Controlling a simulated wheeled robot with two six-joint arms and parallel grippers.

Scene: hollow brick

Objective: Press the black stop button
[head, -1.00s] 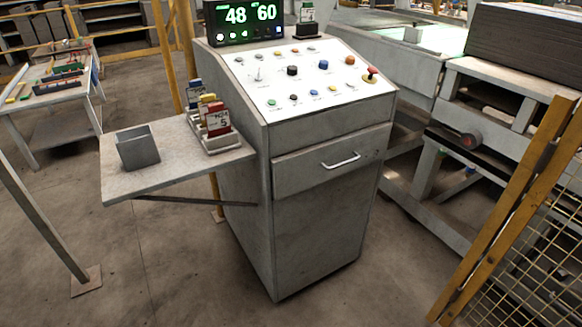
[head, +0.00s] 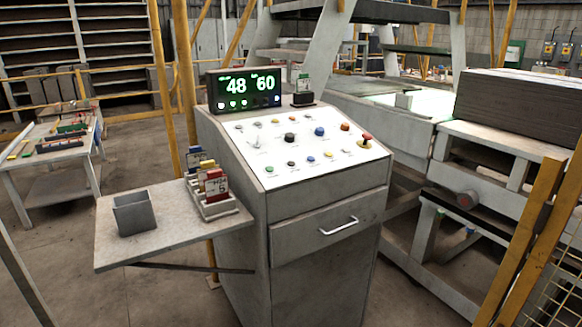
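The control console (head: 318,245) stands in the middle of the head view, with a white sloped panel (head: 262,142) on top. A larger black button (head: 290,137) sits near the middle of the panel, left of a blue button (head: 319,131). Smaller dark buttons also show on the panel, and their labels are too small to read. A red mushroom button (head: 366,137) is at the panel's right edge. Neither of my grippers is in view.
A display (head: 244,90) reading 48 and 60 stands behind the panel. A side shelf (head: 165,245) juts left, holding a grey bin (head: 135,214) and a card rack (head: 212,205). A yellow mesh fence (head: 530,235) stands at right. Open floor shows at left.

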